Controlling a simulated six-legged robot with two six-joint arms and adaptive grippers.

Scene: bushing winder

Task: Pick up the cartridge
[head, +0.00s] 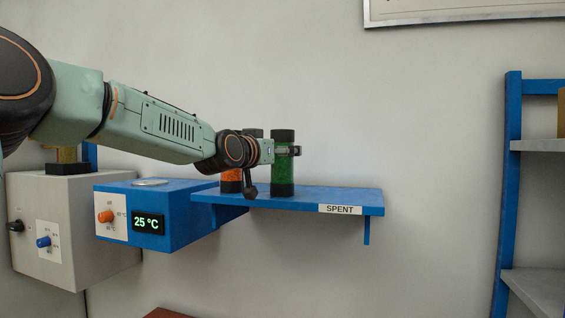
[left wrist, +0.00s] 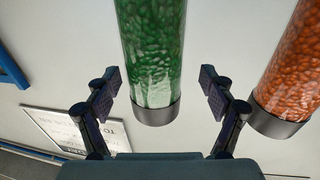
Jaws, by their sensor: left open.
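A green-filled clear cartridge (head: 283,168) with black end caps stands upright on the blue shelf (head: 340,196) marked SPENT. An orange-filled cartridge (head: 231,182) stands to its left, partly hidden behind my wrist. My left gripper (head: 287,151) is at the upper part of the green cartridge. In the left wrist view, the green cartridge (left wrist: 153,45) runs between the open fingers of my left gripper (left wrist: 160,80), with a gap showing on each side. The orange cartridge (left wrist: 295,65) is outside the fingers to the right. My right gripper is not in view.
A blue box (head: 180,222) with an orange knob and a 25 °C display is left of the shelf. A grey box (head: 70,215) with a blue knob is farther left. A blue-framed rack (head: 513,170) stands at the right. The wall above the shelf's right end is clear.

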